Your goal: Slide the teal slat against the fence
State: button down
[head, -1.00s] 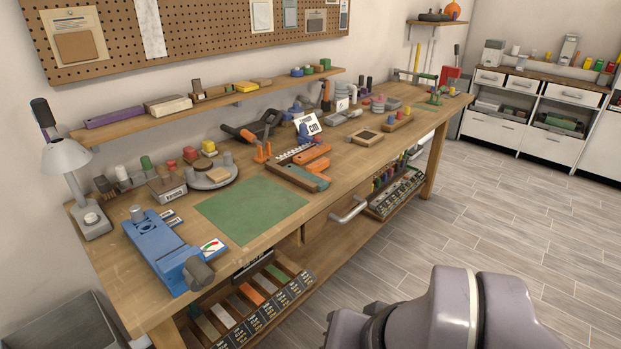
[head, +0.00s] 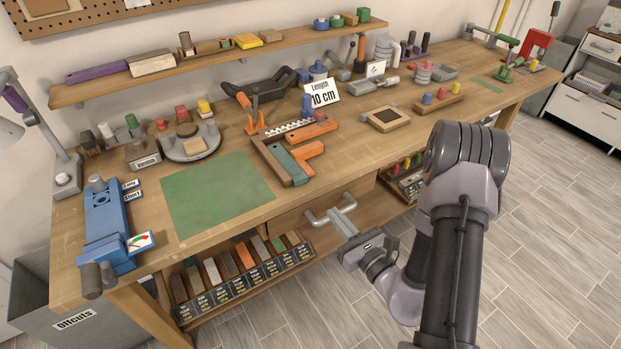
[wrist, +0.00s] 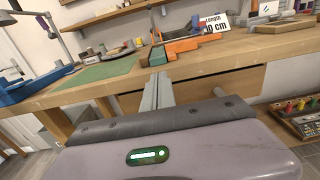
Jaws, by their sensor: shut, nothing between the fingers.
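The teal slat (head: 290,166) lies on the bench near its front edge, right of the green mat. A brown wooden strip (head: 265,160), which looks like the fence, runs along its left side; I cannot tell whether they touch. An orange piece (head: 308,151) lies against its right side. The teal slat also shows in the wrist view (wrist: 158,56), straight beyond my fingers. My gripper (head: 337,213) is shut and empty, in front of the bench, short of the slat. In the wrist view its fingers (wrist: 157,82) are together and point toward the bench edge.
A grey drawer handle (head: 316,218) sticks out close to my fingertips. A "Length 10 cm" card (head: 321,94) stands behind the fence, with another orange piece (head: 312,132) in front of it. The green mat (head: 217,192) is bare. Slats fill a lower rack (head: 245,278).

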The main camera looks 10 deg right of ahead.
aim_at(303, 179)
jog(key=b+x, duration=0.1)
jog(key=x, duration=1.1)
jog(key=shift+a, duration=0.2)
jog(key=shift+w, duration=0.2)
